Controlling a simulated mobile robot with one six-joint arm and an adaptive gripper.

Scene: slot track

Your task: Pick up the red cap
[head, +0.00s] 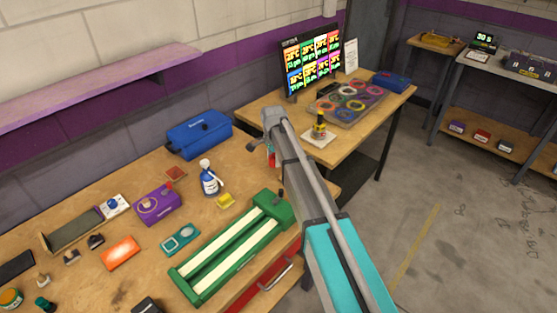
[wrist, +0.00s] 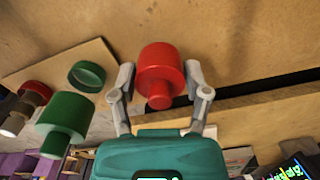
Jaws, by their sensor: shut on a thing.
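The red cap (wrist: 160,70) is a red cylinder with a smaller round knob. In the wrist view it sits between the two grey fingers of my gripper (wrist: 160,77), which are shut on it from both sides. Wooden surface shows behind it; I cannot tell how far it is from that surface. In the head view a small red patch (head: 271,159) shows beside the end of my arm, over the gap between the benches. My arm hides most of the gripper there.
The wrist view shows a green knobbed cylinder (wrist: 64,122) and a green ring (wrist: 87,76) left of my gripper. Floor at right is clear.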

